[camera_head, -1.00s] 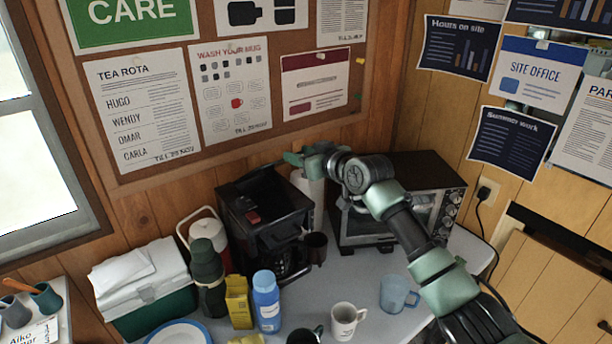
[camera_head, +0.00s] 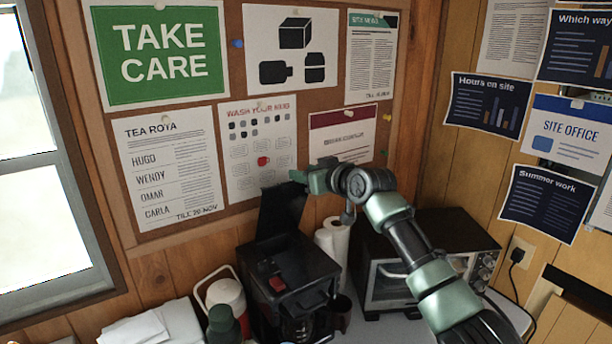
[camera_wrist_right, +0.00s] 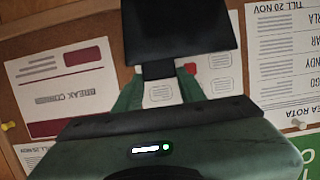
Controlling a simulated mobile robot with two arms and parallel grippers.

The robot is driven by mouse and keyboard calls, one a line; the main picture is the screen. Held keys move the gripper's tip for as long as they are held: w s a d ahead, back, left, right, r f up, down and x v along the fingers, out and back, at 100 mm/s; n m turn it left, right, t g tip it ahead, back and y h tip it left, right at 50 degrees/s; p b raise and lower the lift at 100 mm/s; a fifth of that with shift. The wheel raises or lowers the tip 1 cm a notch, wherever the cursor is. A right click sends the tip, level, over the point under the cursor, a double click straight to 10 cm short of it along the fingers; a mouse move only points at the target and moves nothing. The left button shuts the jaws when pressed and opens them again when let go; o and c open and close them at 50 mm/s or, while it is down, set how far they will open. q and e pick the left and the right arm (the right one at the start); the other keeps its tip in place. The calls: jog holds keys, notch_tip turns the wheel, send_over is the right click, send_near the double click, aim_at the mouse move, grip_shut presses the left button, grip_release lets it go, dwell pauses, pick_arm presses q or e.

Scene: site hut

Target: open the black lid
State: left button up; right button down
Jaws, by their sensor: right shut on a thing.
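The black lid (camera_head: 280,210) stands raised, roughly upright, at the back of the black coffee maker (camera_head: 290,275). My right gripper (camera_head: 300,177) is at the lid's top edge, its arm reaching in from the right. In the right wrist view, the fingers (camera_wrist_right: 158,78) are shut on a narrow black part of the lid, and the lid's dark panel (camera_wrist_right: 180,28) extends beyond them. The coffee maker's top, with a red part (camera_head: 278,284) on it, is uncovered.
A paper roll (camera_head: 333,240) and a toaster oven (camera_head: 390,285) stand right of the coffee maker, below my right arm. A red and white jug (camera_head: 225,296) is on its left. The pinboard (camera_head: 240,205) is close behind the lid.

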jog(key=shift+r, duration=0.45)
jog(key=c, duration=0.8)
grip_release()
jog(key=shift+c, duration=0.2)
jog(key=shift+s+d+f, duration=0.1)
jog(key=shift+s, duration=0.05)
jog(key=shift+f, duration=0.15)
jog(key=b+v, duration=0.3)
jog(key=v, duration=0.4)
jog(key=shift+s+d+r, duration=0.2)
jog(key=shift+s, duration=0.1)
jog(key=shift+f, duration=0.1)
